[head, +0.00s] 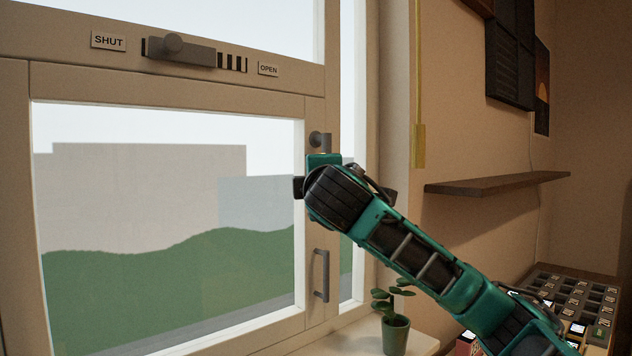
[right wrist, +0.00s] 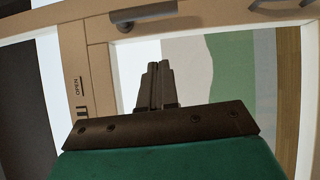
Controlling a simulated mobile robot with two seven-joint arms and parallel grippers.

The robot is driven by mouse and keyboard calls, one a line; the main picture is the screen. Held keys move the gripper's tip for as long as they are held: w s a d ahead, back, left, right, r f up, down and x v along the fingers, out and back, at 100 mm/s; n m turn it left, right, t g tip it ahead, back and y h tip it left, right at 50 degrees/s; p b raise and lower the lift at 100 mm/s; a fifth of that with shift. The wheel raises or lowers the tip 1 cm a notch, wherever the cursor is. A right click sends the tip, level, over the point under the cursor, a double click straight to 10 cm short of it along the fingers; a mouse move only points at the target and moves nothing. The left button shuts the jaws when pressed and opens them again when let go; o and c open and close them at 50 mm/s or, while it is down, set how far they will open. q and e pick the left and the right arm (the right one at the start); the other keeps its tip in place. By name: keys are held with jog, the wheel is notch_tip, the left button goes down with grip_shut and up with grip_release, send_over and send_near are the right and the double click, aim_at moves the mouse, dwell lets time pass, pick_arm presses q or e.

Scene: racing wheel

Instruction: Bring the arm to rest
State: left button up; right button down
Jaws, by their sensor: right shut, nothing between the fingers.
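My right arm reaches in from the lower right in the head view, up to the window. Its gripper (right wrist: 157,85) shows in the right wrist view, with the two dark fingers together and nothing between them. In the head view the wrist hides most of the fingers, in front of the window's right frame post. The fingers point toward the window, and I cannot tell how far they are from it. My left gripper is not in view.
A dark latch (head: 319,140) sits just above my wrist, and a pull handle (head: 321,275) below it. The vent slider (head: 180,51) is above left. A potted plant (head: 395,325) stands on the sill under my forearm. A shelf (head: 497,184) is to the right.

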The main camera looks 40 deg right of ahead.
dwell(0.5)
jog(key=s+a+f+g+y, duration=0.1)
jog(key=a+f+y, duration=0.3)
jog(key=f, duration=0.6)
jog(key=a+f+m+g+y, duration=0.1)
jog(key=a+f, duration=0.5)
jog(key=f, duration=0.4)
jog(key=s+a+f+g+y, duration=0.1)
jog(key=a+f+g+y, duration=0.3)
jog(key=f, duration=0.7)
jog(key=s+a+f+m+g+y, duration=0.1)
jog(key=s+a+f+m+g, duration=0.3)
jog(key=s+f, duration=0.7)
jog(key=s+a+f+m+g+y, duration=0.1)
jog(key=s+a+f+m, duration=0.35)
jog(key=s+f, duration=0.65)
jog(key=w+a+f+t+y, duration=0.2)
jog(key=w+a+f+t, duration=0.1)
jog(key=w+f+t, duration=0.2)
jog(key=shift+w+a+f+n+t, duration=0.3)
jog(key=shift+w+f+n+t, duration=0.25)
jog(key=shift+t, duration=0.55)
